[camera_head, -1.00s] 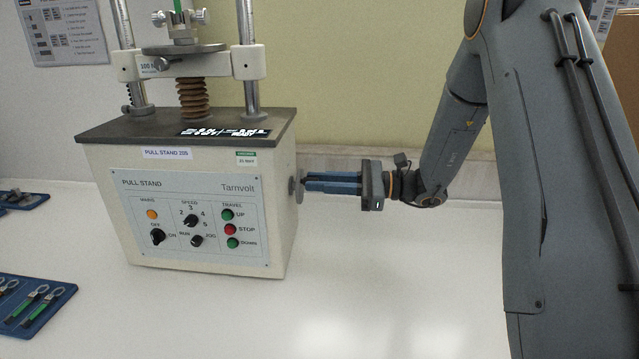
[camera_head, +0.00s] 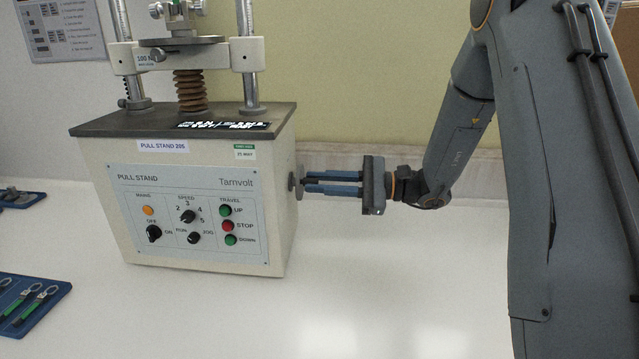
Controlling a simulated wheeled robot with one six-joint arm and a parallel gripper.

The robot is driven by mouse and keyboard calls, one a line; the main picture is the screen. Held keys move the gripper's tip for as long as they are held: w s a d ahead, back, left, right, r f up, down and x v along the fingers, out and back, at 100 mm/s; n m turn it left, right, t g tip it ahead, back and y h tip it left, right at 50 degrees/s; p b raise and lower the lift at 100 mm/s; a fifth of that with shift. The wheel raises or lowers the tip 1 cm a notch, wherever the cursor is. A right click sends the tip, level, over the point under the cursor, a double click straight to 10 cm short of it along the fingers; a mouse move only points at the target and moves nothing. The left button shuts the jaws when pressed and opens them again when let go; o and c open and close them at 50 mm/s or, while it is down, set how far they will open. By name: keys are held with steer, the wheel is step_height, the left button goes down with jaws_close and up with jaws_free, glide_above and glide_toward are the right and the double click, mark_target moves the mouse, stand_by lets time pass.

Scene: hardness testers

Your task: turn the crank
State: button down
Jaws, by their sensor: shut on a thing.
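The crank (camera_head: 293,184) is a small grey metal disc with a grip on the right side wall of the cream pull stand (camera_head: 281,232). My gripper (camera_head: 305,184) reaches in from the right with its blue fingers level. It is shut on the crank's grip at the side wall. The fingertips hide most of the grip. The crosshead (camera_head: 249,58) of the stand sits above the rust-brown bellows (camera_head: 190,90), between two chrome columns.
The front panel (camera_head: 190,213) carries knobs and buttons. Blue trays with green-handled tools (camera_head: 33,305) lie at the left edge of the white bench. The bench in front of and right of the stand is clear. A wall is close behind.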

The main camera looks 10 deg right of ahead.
steer(key=c, duration=1.7)
jaws_free()
steer(key=shift+o, duration=0.2)
steer(key=s+d+b, duration=0.1)
steer(key=d, duration=0.6)
steer(key=shift+s+d, duration=0.25)
steer(key=shift+d, duration=0.15)
